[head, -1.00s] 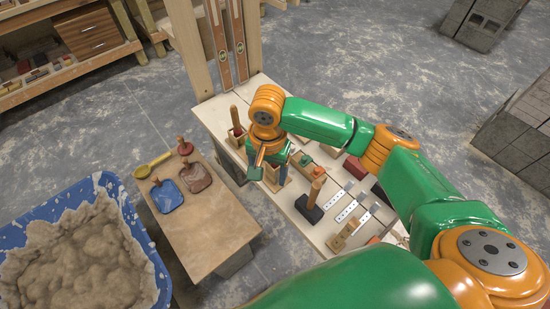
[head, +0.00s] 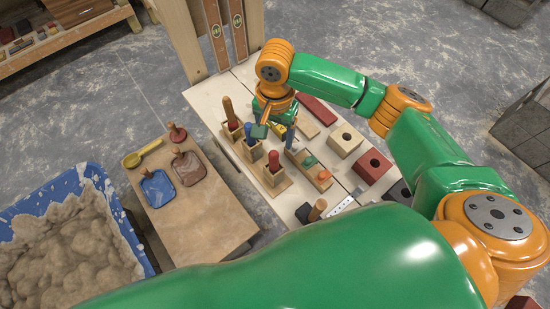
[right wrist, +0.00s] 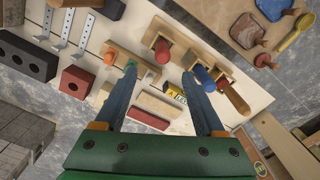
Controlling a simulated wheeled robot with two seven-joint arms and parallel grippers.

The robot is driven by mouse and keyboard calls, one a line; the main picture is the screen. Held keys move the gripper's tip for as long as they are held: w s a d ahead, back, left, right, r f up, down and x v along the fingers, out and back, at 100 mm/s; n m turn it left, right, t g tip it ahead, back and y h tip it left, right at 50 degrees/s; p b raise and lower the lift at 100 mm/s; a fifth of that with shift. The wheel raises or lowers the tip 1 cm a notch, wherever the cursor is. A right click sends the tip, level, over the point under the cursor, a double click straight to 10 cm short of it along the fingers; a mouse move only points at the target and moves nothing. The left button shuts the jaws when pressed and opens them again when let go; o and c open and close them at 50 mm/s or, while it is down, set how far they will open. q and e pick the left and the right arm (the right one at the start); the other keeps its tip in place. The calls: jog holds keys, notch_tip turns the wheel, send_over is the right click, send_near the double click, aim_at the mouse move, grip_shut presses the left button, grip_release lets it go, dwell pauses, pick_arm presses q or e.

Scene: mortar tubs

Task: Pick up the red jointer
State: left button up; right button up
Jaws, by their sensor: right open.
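The red jointer stands upright in a wooden holder on the pale bench; its red handle (head: 273,161) shows, and its lower part is hidden in the holder. It also shows in the right wrist view (right wrist: 161,50), just beyond the fingertips. My right gripper (head: 274,132) is open and empty, above the bench and a little behind the red handle. In the right wrist view its two blue fingers (right wrist: 160,74) are spread, with the jointer's holder showing between their tips. My left gripper is not in view.
A blue-handled tool (head: 248,131) and a brown-handled one (head: 229,112) stand in holders beside it. A block with green and orange knobs (head: 309,170) lies to its right. A board with floats (head: 190,168) and a blue mortar tub (head: 75,180) are at left.

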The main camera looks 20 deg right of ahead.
aim_at(275, 156)
jog(key=f+b, duration=0.3)
jog(key=f, duration=0.1)
jog(key=s+f+b, duration=0.1)
jog(key=f+b, duration=0.1)
jog(key=shift+a+f+b, duration=0.25)
jog(key=shift+a+b, duration=0.05)
jog(key=shift+w+d+f, duration=0.1)
jog(key=shift+w+f, duration=0.1)
jog(key=shift+f, duration=0.05)
jog(key=f, duration=0.4)
jog(key=w+f, duration=0.1)
jog(key=f, duration=0.1)
jog(key=shift+f, duration=0.2)
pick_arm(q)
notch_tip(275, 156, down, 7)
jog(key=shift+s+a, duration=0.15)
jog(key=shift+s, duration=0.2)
pick_arm(e)
grip_shut()
